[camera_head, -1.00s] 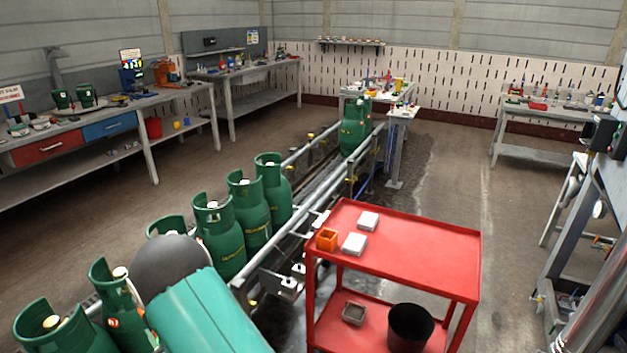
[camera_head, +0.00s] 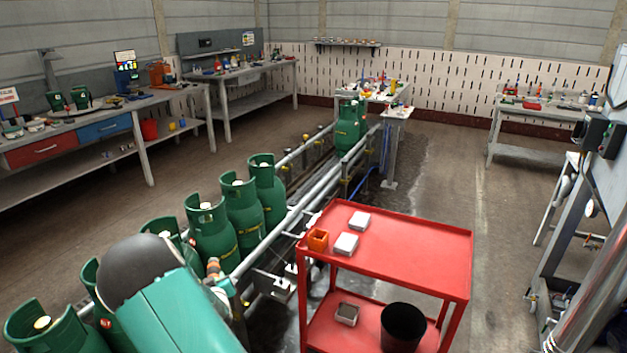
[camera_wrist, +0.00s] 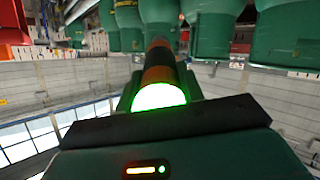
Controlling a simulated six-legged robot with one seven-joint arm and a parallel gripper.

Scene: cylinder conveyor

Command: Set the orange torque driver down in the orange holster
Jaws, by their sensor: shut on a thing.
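The orange holster (camera_head: 317,239), a small open-topped box, stands at the left end of the red cart's top shelf. My gripper (camera_head: 224,284) is left of the cart, beside the green cylinders, partly hidden by my arm. It is shut on the orange torque driver (camera_head: 213,267), whose orange end shows in the head view. In the wrist view the driver (camera_wrist: 158,75) is orange and black with a glowing green-white end facing the camera, between the fingers of my gripper (camera_wrist: 160,88). The driver is apart from the holster.
Green cylinders (camera_head: 212,232) line the conveyor close to my arm. The cart's right half is clear.

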